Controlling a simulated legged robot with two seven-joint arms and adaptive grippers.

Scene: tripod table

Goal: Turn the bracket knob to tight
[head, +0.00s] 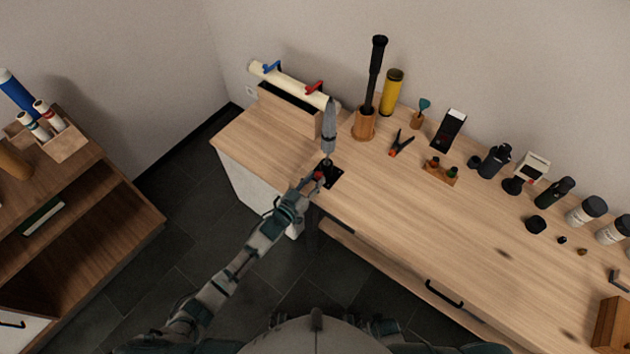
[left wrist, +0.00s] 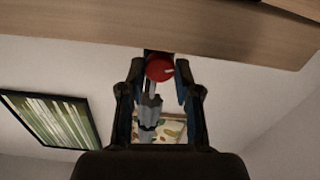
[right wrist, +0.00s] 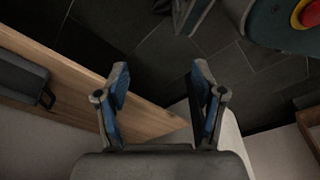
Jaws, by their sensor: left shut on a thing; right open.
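The red bracket knob (head: 318,175) is at the black bracket (head: 334,180) on the table's front-left edge. In the left wrist view the knob (left wrist: 159,68) is round with a pale mark pointing right. My left gripper (head: 313,181) is at the knob; in its wrist view its fingers (left wrist: 160,84) are on either side of it, shut on it. A grey, folded, pointed object (head: 329,128) stands upright above the bracket. My right gripper (right wrist: 160,78) is open and empty, away from the knob; it cannot be made out in the head view.
On the table (head: 400,215), a white tube on a wooden stand (head: 290,107), a black tube in a wooden holder (head: 364,124), orange-black pliers (head: 401,144) and several small items line the back. The front middle is clear. A brown shelf unit (head: 110,225) stands left.

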